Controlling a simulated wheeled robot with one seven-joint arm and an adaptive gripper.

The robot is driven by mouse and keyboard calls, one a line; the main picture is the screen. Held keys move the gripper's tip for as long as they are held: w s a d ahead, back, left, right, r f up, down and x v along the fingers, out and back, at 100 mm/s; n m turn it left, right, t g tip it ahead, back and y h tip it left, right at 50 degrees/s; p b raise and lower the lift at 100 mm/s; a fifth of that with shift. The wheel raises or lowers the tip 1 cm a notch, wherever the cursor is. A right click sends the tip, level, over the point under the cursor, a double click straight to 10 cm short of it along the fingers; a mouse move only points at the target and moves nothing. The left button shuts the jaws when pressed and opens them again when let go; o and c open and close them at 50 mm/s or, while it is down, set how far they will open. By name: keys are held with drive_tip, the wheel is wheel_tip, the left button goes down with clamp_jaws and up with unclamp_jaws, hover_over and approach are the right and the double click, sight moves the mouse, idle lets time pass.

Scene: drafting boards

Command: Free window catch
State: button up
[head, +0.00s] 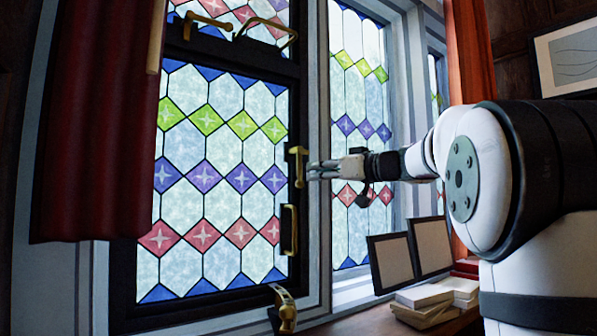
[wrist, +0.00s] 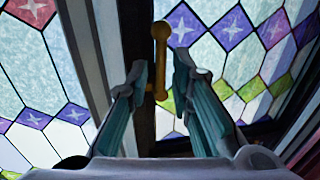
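The brass window catch (head: 298,166) is mounted on the dark right-hand frame of the leaded casement (head: 222,185). In the wrist view my gripper (wrist: 160,78) is open, with a finger on each side of the catch's lower part. I cannot tell whether either finger touches it.
A brass pull (head: 289,230) sits below the catch, and a brass stay (head: 284,308) is at the bottom frame. More brass fittings (head: 265,30) are at the top. Red curtain (head: 100,120) hangs left.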

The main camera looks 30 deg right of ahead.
sight(300, 174)
drive_tip(key=p+x, duration=0.1)
drive_tip(key=x, duration=0.6)
drive_tip(key=shift+p, duration=0.3)
drive_tip(key=shift+a, duration=0.1)
drive_tip(key=shift+c, duration=0.6)
clamp_jaws()
